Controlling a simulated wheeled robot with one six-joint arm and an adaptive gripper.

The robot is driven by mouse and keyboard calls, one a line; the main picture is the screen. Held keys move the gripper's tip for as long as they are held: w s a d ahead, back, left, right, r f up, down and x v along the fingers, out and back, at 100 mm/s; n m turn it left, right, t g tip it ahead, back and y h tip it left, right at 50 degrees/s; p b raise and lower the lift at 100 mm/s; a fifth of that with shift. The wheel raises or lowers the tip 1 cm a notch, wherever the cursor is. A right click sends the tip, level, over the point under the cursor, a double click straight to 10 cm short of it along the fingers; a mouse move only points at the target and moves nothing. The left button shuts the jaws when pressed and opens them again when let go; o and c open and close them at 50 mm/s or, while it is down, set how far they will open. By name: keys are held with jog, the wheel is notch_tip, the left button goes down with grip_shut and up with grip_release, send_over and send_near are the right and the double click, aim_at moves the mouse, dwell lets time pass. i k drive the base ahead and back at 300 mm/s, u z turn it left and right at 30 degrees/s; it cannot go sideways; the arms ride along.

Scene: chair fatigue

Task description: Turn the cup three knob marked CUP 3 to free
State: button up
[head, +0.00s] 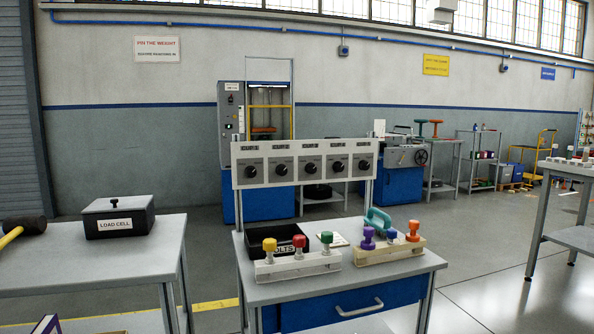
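A pale panel (304,182) stands on posts behind the small table in the middle. It carries several dark round knobs in a row, each under a small label. The third knob from the left (309,168), in the middle of the row, fits the place of the cup three knob. The label lettering and the pointer settings are too small to read. My gripper is not in view, and nothing in view touches the knobs.
The small table (352,288) in front of the panel holds a black bolts box (262,240), two racks of coloured-handled pieces (298,266) (388,251) and a teal handle (378,220). A left bench (85,268) bears a load cell box (118,216) and a mallet (24,226). Floor shows between the tables.

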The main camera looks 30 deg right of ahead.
aim_at(311, 168)
jog(key=u, duration=1.2)
jog(key=i, duration=0.4)
jog(key=z, duration=2.75)
